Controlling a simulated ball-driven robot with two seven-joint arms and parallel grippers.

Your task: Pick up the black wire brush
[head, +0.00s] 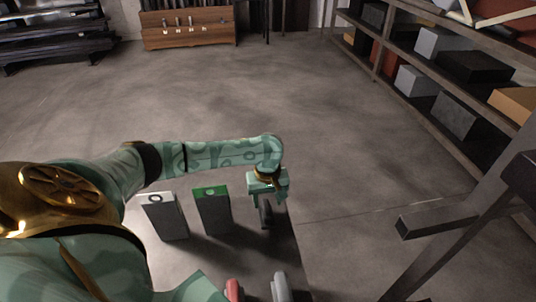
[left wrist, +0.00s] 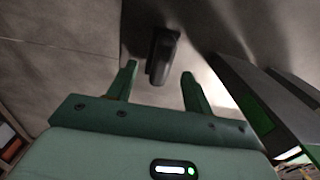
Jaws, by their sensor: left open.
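A dark, rounded, upright-looking object (left wrist: 163,52), which looks like the black wire brush, shows in the left wrist view between and beyond my left fingertips. Its bristles cannot be made out. My left gripper (left wrist: 159,74) is open, with a finger on either side of the object's near end and gaps visible. In the head view, my left gripper (head: 268,190) points down over a dark shape (head: 265,214), mostly hidden beneath it. Contact cannot be told there. My right gripper is not in view.
A grey block with a ring-marked white top (head: 164,216) and a dark block with a green top (head: 211,211) stand left of my gripper. A red rounded item (head: 234,290) and a grey one (head: 281,288) are at the bottom edge. Shelves (head: 440,85) line the right; floor beyond is clear.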

